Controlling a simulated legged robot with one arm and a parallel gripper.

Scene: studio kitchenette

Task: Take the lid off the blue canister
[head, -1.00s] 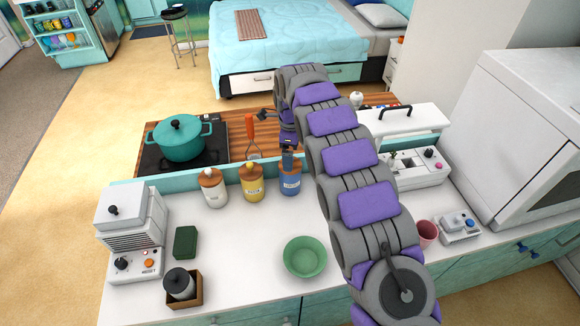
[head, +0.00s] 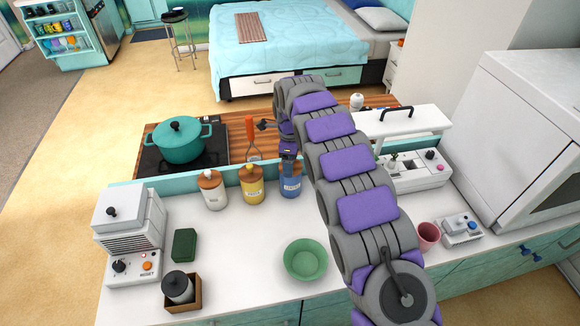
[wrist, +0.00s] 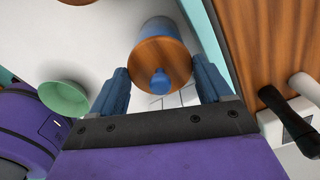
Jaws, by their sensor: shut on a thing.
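The blue canister (head: 291,187) stands on the white counter, at the right end of a row of canisters. My gripper (head: 289,172) is over its top in the head view and hides most of the lid. In the wrist view the round wooden lid (wrist: 150,60) with its blue knob lies between the two fingers of my gripper (wrist: 163,78). My gripper is shut on the lid. The blue canister body (wrist: 159,27) shows behind the lid, and I see no gap between them.
A yellow canister (head: 251,187) stands close on the left, then a white canister (head: 213,193). A green bowl (head: 305,260) sits nearer on the counter. A teal pot (head: 181,143) is on the hob behind. The counter between is clear.

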